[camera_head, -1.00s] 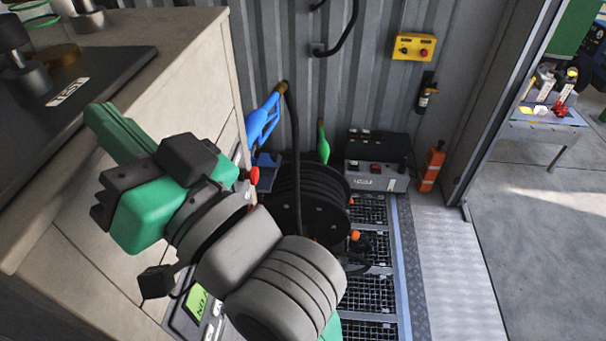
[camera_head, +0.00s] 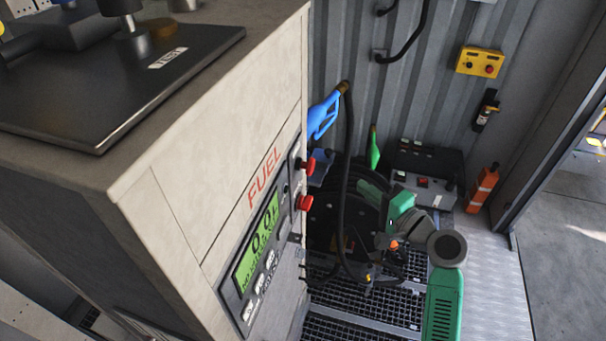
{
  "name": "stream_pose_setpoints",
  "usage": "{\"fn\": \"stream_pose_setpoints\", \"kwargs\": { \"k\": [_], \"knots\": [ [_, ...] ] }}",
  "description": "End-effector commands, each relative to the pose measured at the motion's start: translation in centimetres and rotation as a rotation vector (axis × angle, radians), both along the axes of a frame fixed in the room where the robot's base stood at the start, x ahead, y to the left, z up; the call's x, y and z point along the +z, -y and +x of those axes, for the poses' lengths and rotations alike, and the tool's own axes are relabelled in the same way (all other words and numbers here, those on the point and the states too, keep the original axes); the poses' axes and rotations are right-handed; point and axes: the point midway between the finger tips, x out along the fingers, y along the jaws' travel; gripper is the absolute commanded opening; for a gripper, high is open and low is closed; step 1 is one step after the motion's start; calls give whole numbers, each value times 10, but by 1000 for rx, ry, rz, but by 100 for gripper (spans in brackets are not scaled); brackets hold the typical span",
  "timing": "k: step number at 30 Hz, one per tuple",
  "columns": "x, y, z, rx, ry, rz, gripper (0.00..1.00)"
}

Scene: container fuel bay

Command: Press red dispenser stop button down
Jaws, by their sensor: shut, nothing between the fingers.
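The fuel dispenser (camera_head: 225,180) stands at left, with FUEL lettering and a lit green display (camera_head: 257,243) on its front. Two red mushroom-shaped buttons stick out near its right edge, an upper red button (camera_head: 309,165) and a lower red button (camera_head: 304,202). I cannot tell from their small labels which one is the stop button.
A black hose reel (camera_head: 328,215) and hose stand behind my gripper. A blue nozzle (camera_head: 323,117) and green nozzle (camera_head: 374,150) hang near the wall. A grey control box (camera_head: 424,190) and an orange post (camera_head: 483,188) are farther right. Metal floor at right is clear.

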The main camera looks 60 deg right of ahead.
Motion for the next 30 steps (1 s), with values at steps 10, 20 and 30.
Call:
{"fn": "stream_pose_setpoints", "kwargs": {
  "k": [10, 20, 30],
  "knots": [
    [-14, 9, -15, -17, 14, 48, 0],
    [-14, 21, 20, -14, 12, 47, 0],
    [-18, 41, 87, -14, 12, 47, 0]
  ]
}}
